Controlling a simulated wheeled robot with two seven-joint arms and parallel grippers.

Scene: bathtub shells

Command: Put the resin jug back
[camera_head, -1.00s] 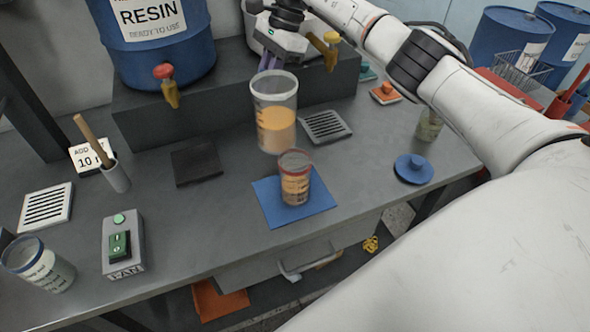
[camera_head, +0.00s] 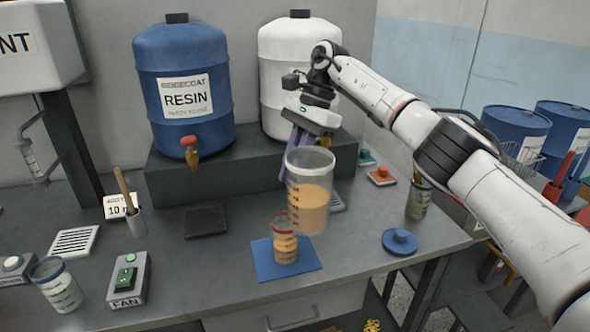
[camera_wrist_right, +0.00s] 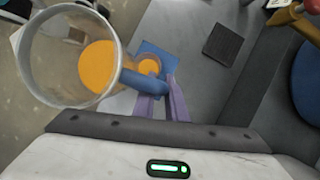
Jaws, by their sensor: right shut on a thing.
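The resin jug (camera_head: 309,196) is a clear cup with orange liquid in it, held in the air above the bench by my right gripper (camera_head: 301,152). In the right wrist view the jug (camera_wrist_right: 68,58) hangs beyond the fingers (camera_wrist_right: 163,100), which are shut on its blue handle (camera_wrist_right: 142,80). A smaller cup (camera_head: 284,243) with orange liquid stands on the blue mat (camera_head: 300,262), lower and to the left of the jug. A black square pad (camera_head: 206,221) lies empty below the resin drum's tap. My left gripper is not in view.
The blue resin drum (camera_head: 183,75) and a white drum (camera_head: 281,75) stand on a raised step (camera_head: 240,165) at the back. A fan switch box (camera_head: 128,281), a vent (camera_head: 74,241) and a stick holder (camera_head: 136,223) are at left. A blue lid (camera_head: 399,241) lies at right.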

